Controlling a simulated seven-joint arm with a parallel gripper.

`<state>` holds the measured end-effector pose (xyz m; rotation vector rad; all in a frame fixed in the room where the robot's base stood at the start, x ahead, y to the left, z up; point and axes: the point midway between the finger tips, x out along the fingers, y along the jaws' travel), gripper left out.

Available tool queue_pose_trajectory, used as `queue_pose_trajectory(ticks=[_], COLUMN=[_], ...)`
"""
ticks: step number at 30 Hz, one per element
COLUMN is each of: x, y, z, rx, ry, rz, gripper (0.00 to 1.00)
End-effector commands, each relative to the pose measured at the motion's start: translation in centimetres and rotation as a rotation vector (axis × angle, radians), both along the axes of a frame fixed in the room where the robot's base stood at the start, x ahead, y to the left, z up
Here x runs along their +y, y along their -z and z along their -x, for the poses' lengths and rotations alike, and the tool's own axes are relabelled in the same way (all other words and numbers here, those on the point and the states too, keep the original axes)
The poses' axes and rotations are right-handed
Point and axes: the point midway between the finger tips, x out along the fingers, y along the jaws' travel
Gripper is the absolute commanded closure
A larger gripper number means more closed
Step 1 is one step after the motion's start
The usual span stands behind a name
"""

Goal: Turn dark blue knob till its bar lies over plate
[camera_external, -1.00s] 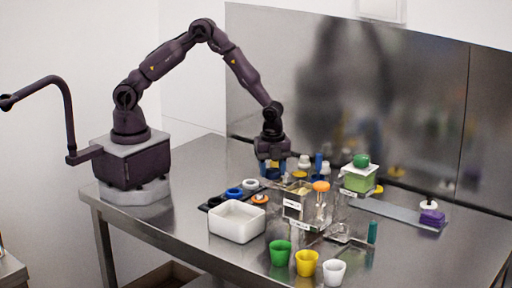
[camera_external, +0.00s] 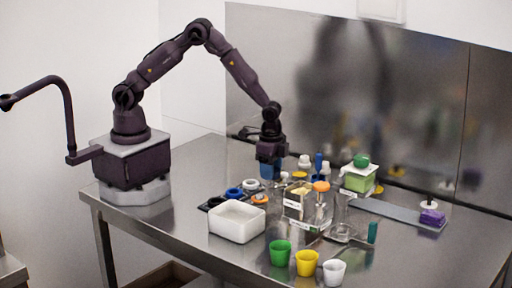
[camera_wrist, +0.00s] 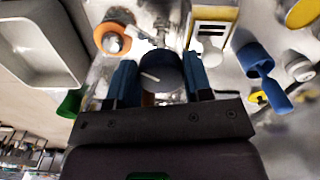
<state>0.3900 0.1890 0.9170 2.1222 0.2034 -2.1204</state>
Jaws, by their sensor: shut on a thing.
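The dark blue knob (camera_wrist: 160,72) sits between the two blue fingers of my gripper (camera_wrist: 160,78) in the wrist view. My gripper is shut on it, one finger on each side. A short pale line shows on the knob's dark face, slanting toward the lower right. In the external view my gripper (camera_external: 270,172) is low over the table behind the white tray, and it hides the knob there. I cannot make out which part is the plate, or whether the knob's bar lies over it.
A white tray (camera_external: 237,235) stands in front of my gripper. Clear containers with an orange top (camera_external: 321,186) stand close on the right. Green (camera_external: 280,256), yellow (camera_external: 306,265) and white (camera_external: 333,274) cups stand near the front edge. A blue object (camera_wrist: 254,58) is right of my fingers.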

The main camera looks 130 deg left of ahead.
Motion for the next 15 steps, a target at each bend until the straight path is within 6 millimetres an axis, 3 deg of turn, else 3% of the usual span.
queue_pose_trajectory(ticks=[15], x=[-0.27], y=[-0.08], z=[-0.03], rx=[0.004], ry=[-0.434], rz=[0.001], gripper=[0.77])
